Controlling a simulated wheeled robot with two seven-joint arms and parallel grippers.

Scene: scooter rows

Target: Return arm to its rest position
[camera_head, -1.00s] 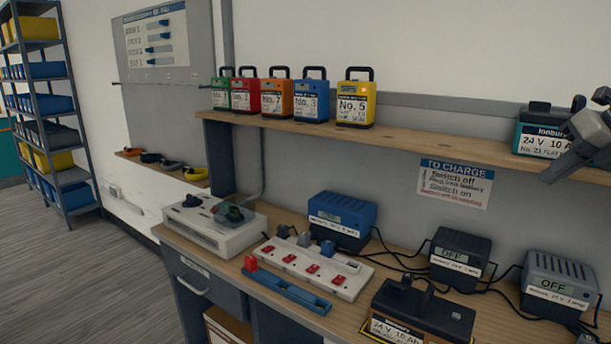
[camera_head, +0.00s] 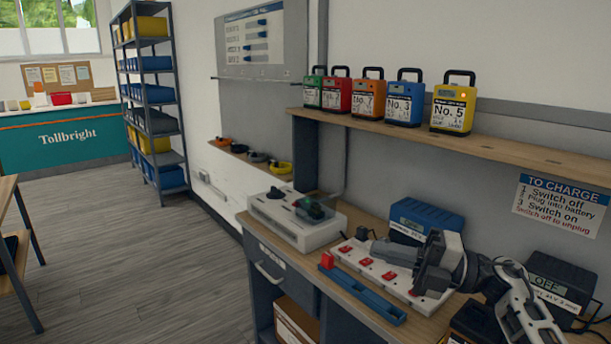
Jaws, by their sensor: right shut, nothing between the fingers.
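My right gripper (camera_head: 380,249) reaches in from the lower right over the workbench. Its grey fingers are shut and empty, pointing left above the white power strip (camera_head: 350,250), in front of the blue charger (camera_head: 426,215). It covers part of the strip's right side. Whether it touches anything there cannot be told. My right arm (camera_head: 525,310) crosses in front of the dark charger marked OFF (camera_head: 560,275). My left gripper is not in view.
Several coloured battery packs, including the yellow No. 5 (camera_head: 453,107), stand on the wooden shelf (camera_head: 530,153). A white device (camera_head: 290,229) and a blue tray (camera_head: 362,298) occupy the bench.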

